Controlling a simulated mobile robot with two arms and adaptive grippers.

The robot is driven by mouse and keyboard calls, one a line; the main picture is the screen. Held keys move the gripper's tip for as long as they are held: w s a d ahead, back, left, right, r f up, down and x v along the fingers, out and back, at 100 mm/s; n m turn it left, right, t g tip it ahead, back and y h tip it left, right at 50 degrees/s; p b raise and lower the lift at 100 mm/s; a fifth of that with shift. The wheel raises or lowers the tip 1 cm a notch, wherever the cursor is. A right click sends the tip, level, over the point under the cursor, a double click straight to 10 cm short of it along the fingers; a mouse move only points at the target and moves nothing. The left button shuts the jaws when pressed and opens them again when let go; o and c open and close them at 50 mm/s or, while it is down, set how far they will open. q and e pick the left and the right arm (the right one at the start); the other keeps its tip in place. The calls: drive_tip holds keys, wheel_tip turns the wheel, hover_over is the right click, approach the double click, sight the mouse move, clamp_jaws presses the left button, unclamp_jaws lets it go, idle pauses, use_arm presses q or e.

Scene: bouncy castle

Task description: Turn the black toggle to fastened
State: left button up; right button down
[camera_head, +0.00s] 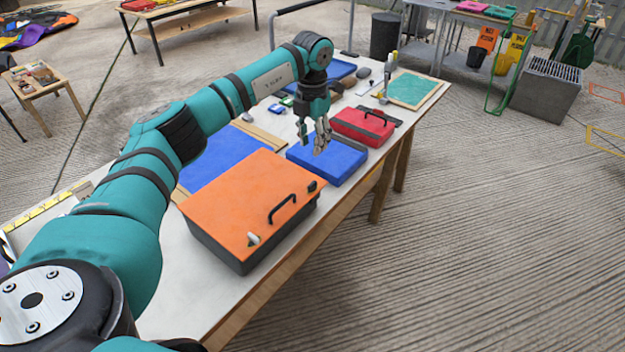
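An orange-lidded case (235,200) with a dark body lies on the worktable. A small black toggle (312,186) sits at the lid's far right corner. A white toggle (253,240) sits at its near corner, with a black handle (282,208) between them. I cannot tell from here whether the black toggle is fastened. My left gripper (322,146) points down over the blue case (328,160), beyond the black toggle and apart from it. Its fingers look empty, but their gap is unclear. My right gripper is out of view.
A red case (363,126) with a black handle lies behind the blue one. A blue mat (225,160), a teal board (412,90) and small items share the worktable (165,305). Open concrete floor (490,240) lies to the right.

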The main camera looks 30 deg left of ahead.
sight(312, 183)
use_arm(q)
wheel_tip(312, 183, down, 14)
drive_tip(key=shift+r+p, duration=0.15)
drive_tip(key=shift+p, duration=1.1)
drive_tip(key=shift+c, duration=0.2)
clamp_jaws()
